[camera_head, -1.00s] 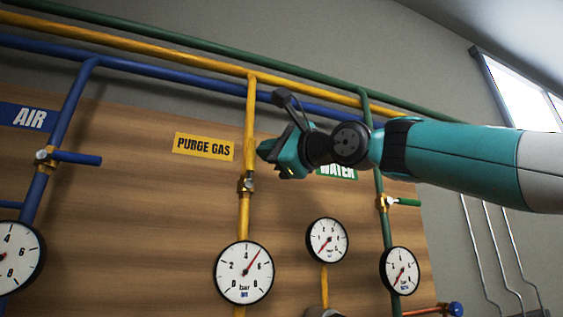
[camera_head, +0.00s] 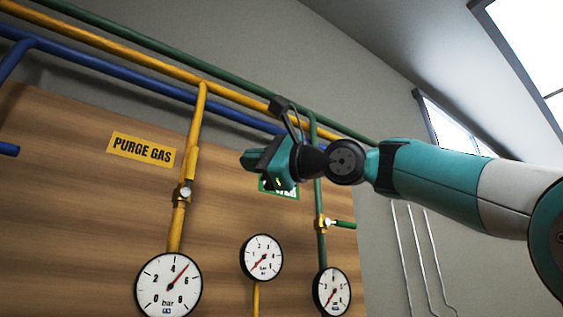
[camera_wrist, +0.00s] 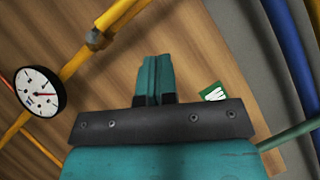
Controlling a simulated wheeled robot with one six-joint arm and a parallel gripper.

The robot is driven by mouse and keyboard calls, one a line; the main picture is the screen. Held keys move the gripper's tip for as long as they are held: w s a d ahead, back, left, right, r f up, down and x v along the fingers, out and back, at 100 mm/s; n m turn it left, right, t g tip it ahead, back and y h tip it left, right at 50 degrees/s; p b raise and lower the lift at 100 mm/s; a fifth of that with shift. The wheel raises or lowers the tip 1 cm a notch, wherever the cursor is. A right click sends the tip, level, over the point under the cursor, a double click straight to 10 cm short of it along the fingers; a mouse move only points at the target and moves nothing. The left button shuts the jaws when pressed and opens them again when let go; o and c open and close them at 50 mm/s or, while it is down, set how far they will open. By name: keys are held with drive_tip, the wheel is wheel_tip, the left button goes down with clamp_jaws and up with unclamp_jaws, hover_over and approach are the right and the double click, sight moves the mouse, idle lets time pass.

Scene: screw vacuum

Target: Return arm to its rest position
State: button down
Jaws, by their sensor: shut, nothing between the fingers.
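My gripper (camera_head: 250,160) is raised in front of the wooden pipe panel (camera_head: 70,200) in the head view, its arm reaching in from the right. It hides most of the green water label (camera_head: 290,190). In the wrist view, my gripper's two teal fingers (camera_wrist: 154,75) lie together, with nothing between them. The fingers appear clear of the pipes and gauges in both views.
A yellow purge gas pipe (camera_head: 190,130) with a valve (camera_head: 185,193) runs down left of my gripper. A green pipe valve (camera_head: 323,223) and several gauges, one large (camera_head: 168,285), sit below. Blue pipes (camera_head: 110,75) cross above. Windows (camera_head: 520,40) are at upper right.

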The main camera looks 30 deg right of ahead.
drive_tip(key=s+d, duration=0.1)
drive_tip(key=s, duration=0.1)
drive_tip(key=s+d, duration=0.2)
drive_tip(key=shift+s+d+b, duration=0.1)
drive_tip(key=shift+s+b, duration=0.05)
drive_tip(key=shift+b, duration=0.25)
drive_tip(key=w+a+f+n+g+h+b, duration=0.1)
drive_tip(key=w+f+n+g+b, duration=0.15)
drive_tip(key=f, duration=0.75)
drive_tip(key=w+a+f+n+g+h+b, duration=0.1)
drive_tip(key=w+f+h+b, duration=0.15)
drive_tip(key=f, duration=0.65)
drive_tip(key=s+a+f+n+g+b, duration=0.1)
drive_tip(key=a+f+n+g, duration=0.15)
drive_tip(key=f, duration=0.75)
drive_tip(key=a+f+n+g+b, duration=0.1)
drive_tip(key=a+f+n+g, duration=0.2)
drive_tip(key=f, duration=0.7)
drive_tip(key=s+f+n+g+h+b, duration=0.1)
drive_tip(key=s+f+n, duration=0.3)
drive_tip(key=f, duration=0.5)
drive_tip(key=s+f+n+g+h+b, duration=0.1)
drive_tip(key=s+f+n+g, duration=0.3)
drive_tip(key=s+f, duration=0.5)
drive_tip(key=s+a+f+n+g+h+b, duration=0.1)
drive_tip(key=s+f+n+g+h+b, duration=0.1)
drive_tip(key=s+f+n, duration=0.4)
wheel_tip(320, 180, down, 4)
drive_tip(key=shift+s+f+g, duration=0.2)
drive_tip(key=shift+g, duration=0.5)
